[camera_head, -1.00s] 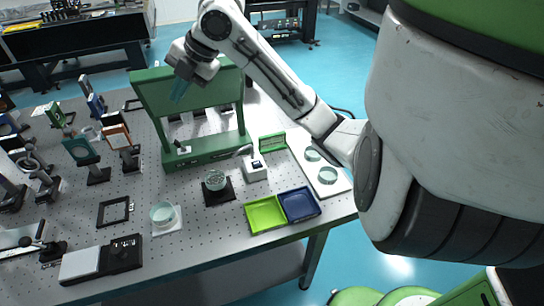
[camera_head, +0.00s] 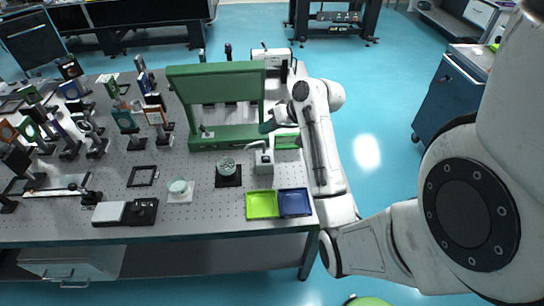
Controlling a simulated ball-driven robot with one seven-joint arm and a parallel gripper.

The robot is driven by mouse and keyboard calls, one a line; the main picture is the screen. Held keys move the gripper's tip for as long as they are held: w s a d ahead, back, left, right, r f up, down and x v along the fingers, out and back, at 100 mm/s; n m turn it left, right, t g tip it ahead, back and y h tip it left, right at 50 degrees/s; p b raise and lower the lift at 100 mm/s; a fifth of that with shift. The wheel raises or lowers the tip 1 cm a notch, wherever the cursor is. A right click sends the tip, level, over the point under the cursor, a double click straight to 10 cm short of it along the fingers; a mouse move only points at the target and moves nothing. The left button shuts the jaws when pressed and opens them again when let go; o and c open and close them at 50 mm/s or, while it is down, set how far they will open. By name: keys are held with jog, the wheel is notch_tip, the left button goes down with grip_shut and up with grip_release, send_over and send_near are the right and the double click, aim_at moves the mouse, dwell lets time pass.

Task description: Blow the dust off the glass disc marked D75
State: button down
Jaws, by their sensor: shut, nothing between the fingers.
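Two round glass discs show on the perforated table (camera_head: 110,215). One pale disc (camera_head: 178,186) lies on a white pad, and another disc (camera_head: 227,164) sits on a square black holder. No marking is readable, so I cannot tell which is D75, and dust is too small to see. A small white box with a bent nozzle (camera_head: 263,160) stands just right of the black holder. My gripper (camera_head: 267,127), with teal fingers, is shut and empty above and behind that box, in front of the green frame's right post.
A green frame (camera_head: 215,70) stands behind the discs. A lime tray (camera_head: 262,205) and a blue tray (camera_head: 294,203) sit at the front edge. Several mounted optics crowd the left. A black square frame (camera_head: 142,176) and a black-and-white device (camera_head: 125,212) lie left of the pale disc.

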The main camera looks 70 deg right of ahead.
jog(key=shift+s+f, duration=0.15)
jog(key=b, duration=0.8)
send_over(269, 158)
notch_tip(269, 158, down, 7)
jog(key=shift+r, duration=0.1)
jog(key=shift+f, duration=1)
jog(key=shift+f, duration=0.15)
dwell(1.0)
jog(key=shift+f, duration=0.25)
